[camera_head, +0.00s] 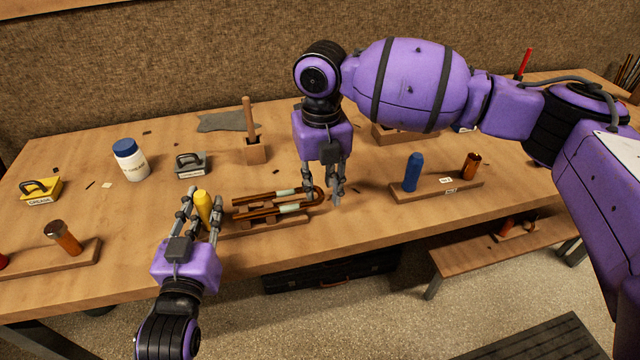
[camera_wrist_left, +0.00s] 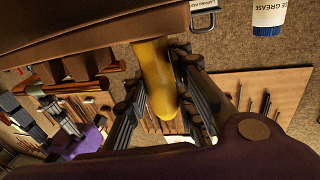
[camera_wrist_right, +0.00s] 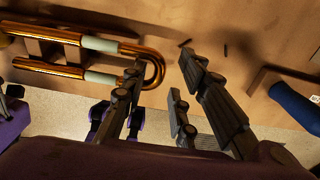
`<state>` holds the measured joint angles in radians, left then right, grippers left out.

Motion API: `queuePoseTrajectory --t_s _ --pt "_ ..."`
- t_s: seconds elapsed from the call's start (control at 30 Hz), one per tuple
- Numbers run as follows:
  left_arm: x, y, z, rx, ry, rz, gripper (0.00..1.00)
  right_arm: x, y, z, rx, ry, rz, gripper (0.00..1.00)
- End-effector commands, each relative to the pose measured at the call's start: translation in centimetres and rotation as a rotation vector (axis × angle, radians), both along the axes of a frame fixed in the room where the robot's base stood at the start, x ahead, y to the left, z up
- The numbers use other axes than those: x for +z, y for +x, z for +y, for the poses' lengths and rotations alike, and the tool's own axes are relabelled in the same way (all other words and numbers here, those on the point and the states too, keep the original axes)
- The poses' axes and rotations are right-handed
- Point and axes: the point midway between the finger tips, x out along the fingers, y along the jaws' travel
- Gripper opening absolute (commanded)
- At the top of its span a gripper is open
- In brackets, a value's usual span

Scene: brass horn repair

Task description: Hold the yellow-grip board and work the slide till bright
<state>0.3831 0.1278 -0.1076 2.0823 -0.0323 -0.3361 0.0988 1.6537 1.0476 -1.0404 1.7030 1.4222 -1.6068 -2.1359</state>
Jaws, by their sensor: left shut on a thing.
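The yellow grip (camera_head: 203,208) stands at the left end of the wooden board (camera_head: 270,222). My left gripper (camera_head: 202,205) is shut on this grip; the left wrist view shows the yellow grip (camera_wrist_left: 154,75) between its fingers. A copper-coloured slide (camera_head: 262,199) with two tubes, pale sleeves and a curved end lies on the board. The right wrist view shows the slide's bend (camera_wrist_right: 157,72) between my right gripper's fingers (camera_wrist_right: 160,68). My right gripper (camera_head: 332,188) points down over that bend, fingers apart and not visibly closed on it.
A blue-grip board (camera_head: 437,189) lies to the right. A white grease bottle (camera_head: 131,162), a grey-topped pad (camera_head: 191,165), a yellow pad (camera_head: 40,190) and a brush in a wooden block (camera_head: 255,152) stand behind and left. An orange-grip board (camera_head: 75,258) lies front left.

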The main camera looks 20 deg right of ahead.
Motion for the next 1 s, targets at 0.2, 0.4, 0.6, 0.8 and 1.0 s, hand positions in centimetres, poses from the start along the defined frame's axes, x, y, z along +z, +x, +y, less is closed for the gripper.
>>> queuePoseTrajectory --t_s 0.2,0.4,0.6,0.8,1.0 --pt "0.0 0.0 -0.1 -0.001 0.000 0.001 0.00 0.1 0.0 0.0 0.000 0.001 0.000 0.27" --pt "0.0 0.0 -0.1 -0.002 0.000 0.001 0.00 2.2 0.1 0.1 0.000 0.002 -0.003 0.27" --pt "0.0 0.0 -0.1 -0.002 -0.001 0.001 0.00 6.5 0.1 0.1 0.000 0.002 -0.004 0.27" --pt "0.0 0.0 -0.1 -0.002 -0.001 0.001 0.00 10.1 0.0 0.0 0.000 0.001 -0.002 0.27" --pt "0.0 0.0 -0.1 -0.002 -0.001 0.000 0.00 11.8 0.0 0.1 0.000 0.001 0.000 0.27"
